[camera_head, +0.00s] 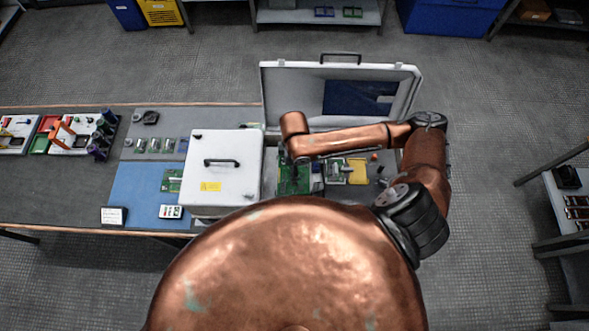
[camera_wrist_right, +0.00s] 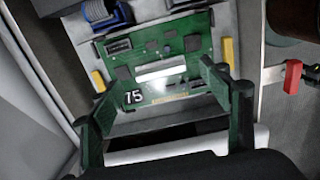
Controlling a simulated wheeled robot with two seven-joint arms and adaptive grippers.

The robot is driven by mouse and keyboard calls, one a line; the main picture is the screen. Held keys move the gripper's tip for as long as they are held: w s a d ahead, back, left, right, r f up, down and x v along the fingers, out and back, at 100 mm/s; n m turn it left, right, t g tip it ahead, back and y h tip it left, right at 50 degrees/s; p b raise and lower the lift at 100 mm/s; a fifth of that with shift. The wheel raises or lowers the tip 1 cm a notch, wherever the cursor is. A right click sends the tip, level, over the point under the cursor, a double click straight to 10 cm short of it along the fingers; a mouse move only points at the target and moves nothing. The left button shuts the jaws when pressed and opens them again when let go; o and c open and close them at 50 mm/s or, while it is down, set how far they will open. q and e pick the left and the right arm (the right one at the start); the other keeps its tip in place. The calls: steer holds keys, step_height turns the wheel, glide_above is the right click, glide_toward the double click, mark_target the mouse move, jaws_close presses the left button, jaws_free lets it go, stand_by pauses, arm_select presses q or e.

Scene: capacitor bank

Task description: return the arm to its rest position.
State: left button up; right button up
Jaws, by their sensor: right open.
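My copper right arm (camera_head: 350,138) reaches in from the right over the white case (camera_head: 415,85), whose lid stands open. Its wrist end is above a green circuit board (camera_head: 303,185). In the right wrist view, the green board (camera_wrist_right: 160,72), marked 75, sits in a grey frame with a yellow tab on each side. My right gripper (camera_wrist_right: 152,88) is open, its green fingers spread near the board's lower left and right. I cannot tell whether they touch it. In the head view, the wrist mostly hides the fingers. My left gripper is not in view.
A closed white box (camera_head: 222,170) stands just left of the board on the bench (camera_head: 60,190). A yellow piece (camera_head: 357,171) lies to the right. A red tab (camera_wrist_right: 292,76) is right of the frame. Coloured racks (camera_head: 75,133) are at the far left.

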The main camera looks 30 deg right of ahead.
step_height(320, 180, up, 10)
steer(key=shift+f, duration=0.2)
steer(key=shift+a, duration=0.1)
